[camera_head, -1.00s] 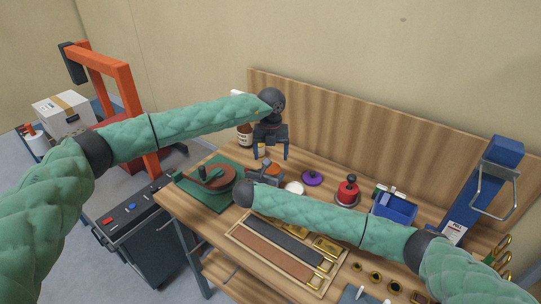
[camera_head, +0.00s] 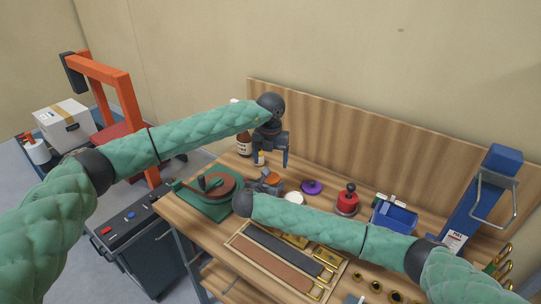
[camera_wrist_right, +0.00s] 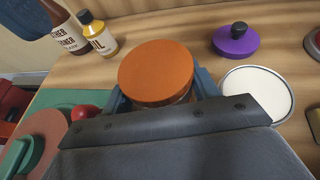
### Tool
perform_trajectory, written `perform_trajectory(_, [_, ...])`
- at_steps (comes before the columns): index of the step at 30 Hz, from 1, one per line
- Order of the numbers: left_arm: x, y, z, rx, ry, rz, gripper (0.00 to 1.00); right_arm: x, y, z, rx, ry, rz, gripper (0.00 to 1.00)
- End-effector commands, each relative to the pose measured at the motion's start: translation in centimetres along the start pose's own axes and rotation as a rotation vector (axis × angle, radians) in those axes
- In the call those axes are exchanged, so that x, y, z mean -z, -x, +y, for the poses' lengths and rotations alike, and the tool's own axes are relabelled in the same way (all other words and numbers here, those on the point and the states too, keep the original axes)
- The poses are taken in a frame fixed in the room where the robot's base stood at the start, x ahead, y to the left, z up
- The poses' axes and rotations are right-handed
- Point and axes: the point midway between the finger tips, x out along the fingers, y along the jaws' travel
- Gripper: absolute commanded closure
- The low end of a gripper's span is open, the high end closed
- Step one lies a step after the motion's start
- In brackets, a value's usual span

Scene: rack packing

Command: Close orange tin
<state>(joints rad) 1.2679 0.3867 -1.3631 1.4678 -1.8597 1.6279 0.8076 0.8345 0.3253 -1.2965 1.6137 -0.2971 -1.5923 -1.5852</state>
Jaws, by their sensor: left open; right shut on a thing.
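The orange tin (camera_wrist_right: 156,75) has a round, flat orange top with an orange side band, upright on the table. A little of its body shows below the band; I cannot tell how firmly the top is seated. My right gripper (camera_wrist_right: 160,94) is shut on the tin, with one blue finger on each side. In the head view the tin (camera_head: 272,178) is small and partly hidden by this gripper. My left gripper (camera_head: 271,160) is open and empty, pointing down above the table behind the tin, apart from it.
A white-filled open tin (camera_wrist_right: 258,90) and a purple lid with a black knob (camera_wrist_right: 236,40) stand close right of the orange tin. Two bottles (camera_wrist_right: 97,36) stand behind it on the left. A green-based press (camera_head: 207,190) is at left, a strap tray (camera_head: 252,251) in front.

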Motion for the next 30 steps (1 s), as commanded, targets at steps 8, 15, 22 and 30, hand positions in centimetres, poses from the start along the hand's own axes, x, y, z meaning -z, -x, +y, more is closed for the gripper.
perform_trajectory(8, [0.0, -3.9, 0.0, -0.001, 0.002, 0.002, 0.2, 0.0, 0.0, 0.0, 0.0, 0.0, 0.0, 1.0])
perform_trajectory(15, [0.0, -6.0, 0.0, 0.0, 0.001, 0.001, 0.2, 0.0, 0.0, 0.0, 0.0, 0.0, 0.0, 1.0])
perform_trajectory(22, [0.0, -6.2, 0.0, 0.0, 0.001, 0.0, 0.2, 0.0, 0.0, 0.0, 0.0, 0.0, 0.0, 1.0])
perform_trajectory(30, [0.0, -6.1, 0.0, 0.0, 0.001, 0.0, 0.64, 0.0, 0.0, 0.0, -0.001, 0.0, 0.0, 1.0])
